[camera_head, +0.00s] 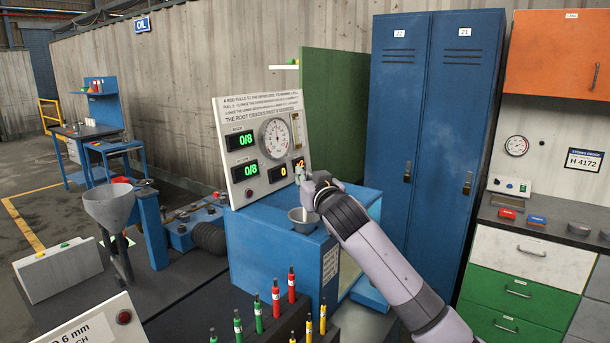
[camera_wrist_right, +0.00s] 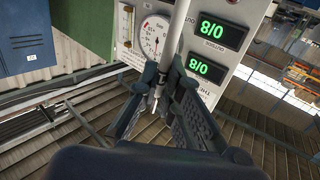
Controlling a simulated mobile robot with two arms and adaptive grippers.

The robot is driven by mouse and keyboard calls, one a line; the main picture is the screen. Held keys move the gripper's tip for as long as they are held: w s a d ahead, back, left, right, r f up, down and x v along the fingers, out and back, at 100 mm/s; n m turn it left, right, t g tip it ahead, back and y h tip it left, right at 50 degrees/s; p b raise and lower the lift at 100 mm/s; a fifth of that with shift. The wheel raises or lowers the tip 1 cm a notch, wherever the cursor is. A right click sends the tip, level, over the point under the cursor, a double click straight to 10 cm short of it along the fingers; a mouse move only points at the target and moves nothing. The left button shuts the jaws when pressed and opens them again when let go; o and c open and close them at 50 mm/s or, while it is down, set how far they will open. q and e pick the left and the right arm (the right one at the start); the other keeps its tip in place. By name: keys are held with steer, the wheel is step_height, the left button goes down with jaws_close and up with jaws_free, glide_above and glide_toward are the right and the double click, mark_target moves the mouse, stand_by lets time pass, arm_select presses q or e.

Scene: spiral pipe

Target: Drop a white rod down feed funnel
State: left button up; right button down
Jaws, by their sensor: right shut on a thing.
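My right gripper (camera_head: 308,186) is in front of the gauge panel, above a small grey cup-shaped funnel (camera_head: 297,226) on the blue machine box. In the right wrist view its fingers (camera_wrist_right: 165,95) are closed around a slim pale rod (camera_wrist_right: 184,30), which runs between them and past the fingertips. In the head view the arm and gripper hide most of the rod; a pale bit shows at the small funnel's mouth, but I cannot tell how deep it sits. A larger grey funnel (camera_head: 109,208) stands at the left. My left gripper is not in view.
The gauge panel (camera_head: 262,147) stands close behind the gripper. Several red, green and yellow upright handles (camera_head: 276,300) stand in front of the blue box (camera_head: 268,255). Blue lockers (camera_head: 433,130) and a drawer bench (camera_head: 510,255) stand at the right.

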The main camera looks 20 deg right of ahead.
steer(key=c, duration=1.7)
jaws_free()
steer(key=s, duration=1.2)
steer(key=shift+d, duration=0.2)
steer(key=shift+s+f, duration=0.1)
stand_by(0.7)
